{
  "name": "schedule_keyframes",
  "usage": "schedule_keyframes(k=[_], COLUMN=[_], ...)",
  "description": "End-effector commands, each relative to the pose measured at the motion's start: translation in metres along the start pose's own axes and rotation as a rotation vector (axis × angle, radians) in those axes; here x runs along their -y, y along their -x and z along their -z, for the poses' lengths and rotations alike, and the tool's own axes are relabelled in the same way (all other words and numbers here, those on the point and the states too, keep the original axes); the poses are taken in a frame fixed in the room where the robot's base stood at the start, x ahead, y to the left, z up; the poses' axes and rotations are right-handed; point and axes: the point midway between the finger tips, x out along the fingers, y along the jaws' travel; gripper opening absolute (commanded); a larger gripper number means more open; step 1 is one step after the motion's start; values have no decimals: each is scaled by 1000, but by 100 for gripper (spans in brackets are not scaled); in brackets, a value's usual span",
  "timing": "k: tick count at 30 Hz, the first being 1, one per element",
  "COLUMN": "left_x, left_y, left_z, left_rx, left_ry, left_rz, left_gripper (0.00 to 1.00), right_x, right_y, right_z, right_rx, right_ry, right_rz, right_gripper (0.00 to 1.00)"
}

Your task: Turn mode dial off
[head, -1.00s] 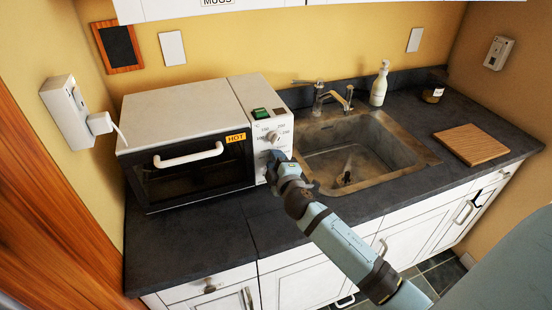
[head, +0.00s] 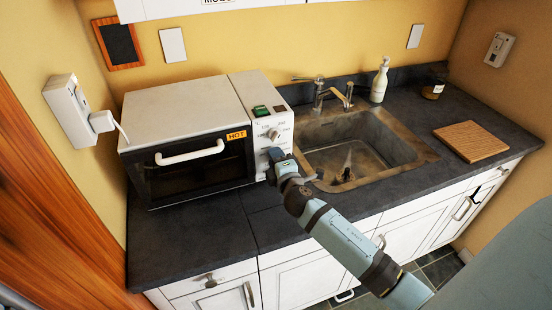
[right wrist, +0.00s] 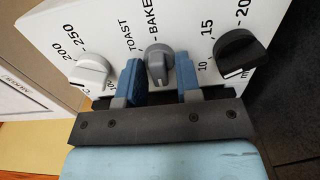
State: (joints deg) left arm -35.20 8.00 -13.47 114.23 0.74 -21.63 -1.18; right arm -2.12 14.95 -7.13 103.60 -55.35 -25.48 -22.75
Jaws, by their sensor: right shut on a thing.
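The white toaster oven (head: 185,105) stands on the dark counter, its control panel on its right side. In the right wrist view the grey mode dial (right wrist: 158,66) is the middle knob, with TOAST and BAKE printed above it. Its raised ridge runs roughly up and down in that view. My right gripper (right wrist: 159,80) is shut on the mode dial, one blue finger on each side. In the head view my right gripper (head: 277,158) is at the lower part of the panel and hides this dial. My left gripper is not in view.
A light grey temperature dial (right wrist: 89,70) and a black timer dial (right wrist: 240,54) flank the fingers closely. A green switch (head: 260,111) is at the panel's top. The sink (head: 355,150) is right of the oven, with a wooden board (head: 470,141) beyond it.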

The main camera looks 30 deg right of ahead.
Motion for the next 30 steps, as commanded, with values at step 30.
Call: schedule_keyframes(k=[30], left_x=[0], left_y=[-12], left_z=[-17], left_rx=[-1], left_ry=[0], left_rz=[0], left_gripper=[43], right_x=[4], right_y=[102], right_z=[0], right_rx=[0], right_ry=[-1], right_rz=[3], right_gripper=[40])
